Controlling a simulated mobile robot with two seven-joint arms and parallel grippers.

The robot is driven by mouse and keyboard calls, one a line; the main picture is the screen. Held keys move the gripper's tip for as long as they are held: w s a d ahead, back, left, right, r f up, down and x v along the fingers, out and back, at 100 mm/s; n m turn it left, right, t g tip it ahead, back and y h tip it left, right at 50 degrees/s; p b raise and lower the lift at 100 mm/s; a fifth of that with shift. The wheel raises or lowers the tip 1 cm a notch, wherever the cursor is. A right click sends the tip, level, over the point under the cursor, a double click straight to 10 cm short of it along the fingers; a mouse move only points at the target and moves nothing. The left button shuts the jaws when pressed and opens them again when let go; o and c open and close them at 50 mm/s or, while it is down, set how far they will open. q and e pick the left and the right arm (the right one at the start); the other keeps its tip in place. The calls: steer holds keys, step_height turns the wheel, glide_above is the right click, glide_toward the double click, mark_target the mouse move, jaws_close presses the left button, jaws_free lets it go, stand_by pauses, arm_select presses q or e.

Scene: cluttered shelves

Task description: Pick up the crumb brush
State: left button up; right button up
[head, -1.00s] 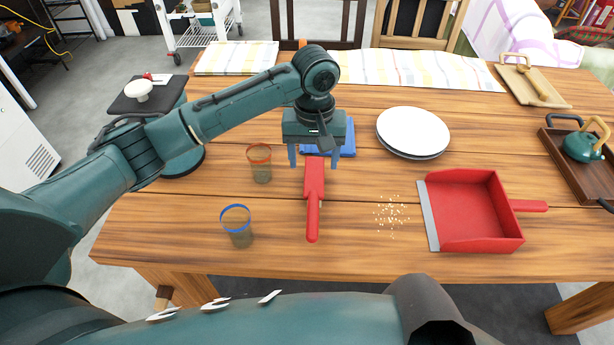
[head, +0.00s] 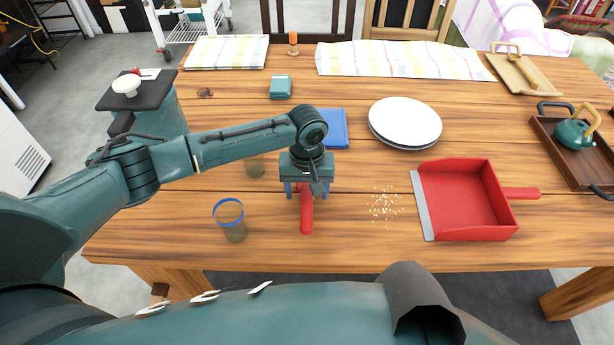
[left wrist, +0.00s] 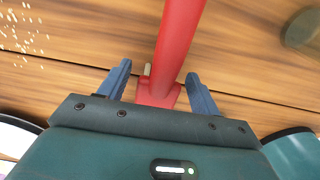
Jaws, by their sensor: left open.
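The red crumb brush (head: 306,218) lies on the wooden table, its handle toward me. Its far part is hidden under my left gripper in the head view. My left gripper (head: 305,192) is open above the brush. In the left wrist view, the brush (left wrist: 177,45) runs between the two blue fingers of the gripper (left wrist: 160,82), with a gap on each side. My right gripper is not in view.
A red dustpan (head: 467,200) lies to the right, with scattered crumbs (head: 385,203) between it and the brush. A blue-rimmed glass (head: 231,222) stands left of the gripper. White plates (head: 405,121) and a blue cloth (head: 334,128) lie farther back.

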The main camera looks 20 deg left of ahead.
arm_select(q)
steer(key=shift+f, duration=0.25)
steer(key=shift+c, duration=0.4)
steer(key=c, duration=1.1)
